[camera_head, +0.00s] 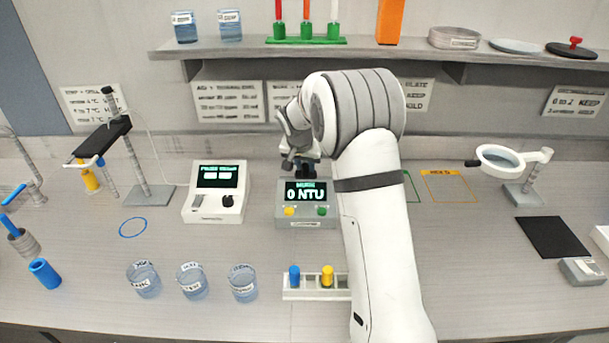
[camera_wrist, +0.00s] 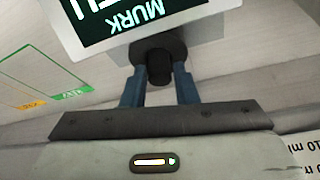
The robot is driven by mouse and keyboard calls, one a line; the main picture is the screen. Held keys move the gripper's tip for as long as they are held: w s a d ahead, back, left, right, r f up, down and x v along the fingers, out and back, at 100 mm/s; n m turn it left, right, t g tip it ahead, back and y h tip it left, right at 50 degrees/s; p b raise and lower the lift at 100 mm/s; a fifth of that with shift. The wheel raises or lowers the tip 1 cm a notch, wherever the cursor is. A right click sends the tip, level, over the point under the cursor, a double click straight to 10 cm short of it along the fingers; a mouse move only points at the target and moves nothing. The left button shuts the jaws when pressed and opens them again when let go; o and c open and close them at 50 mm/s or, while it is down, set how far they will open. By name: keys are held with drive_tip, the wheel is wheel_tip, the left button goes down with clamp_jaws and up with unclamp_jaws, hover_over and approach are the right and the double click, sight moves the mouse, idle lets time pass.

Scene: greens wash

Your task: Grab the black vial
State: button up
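The black vial (camera_wrist: 159,72) shows in the wrist view as a short dark cylinder at a round black holder behind the MURK meter (camera_wrist: 140,18). My gripper (camera_wrist: 160,78) has its two blue fingers on either side of the vial, with narrow gaps that look clear, so it appears open around it. Contact is hard to judge. In the head view my gripper (camera_head: 298,160) is behind and above the meter (camera_head: 307,222), which reads 0 NTU. A dark shape (camera_head: 306,171) shows under the gripper there; the vial itself is hard to make out.
A white rack (camera_head: 302,294) in front holds a blue and a yellow vial; my arm hides its right part. Beakers (camera_head: 192,281) stand to its left. Another meter (camera_head: 216,192) is left of the MURK meter. A shelf (camera_head: 375,50) runs above the bench.

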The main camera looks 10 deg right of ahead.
clamp_jaws()
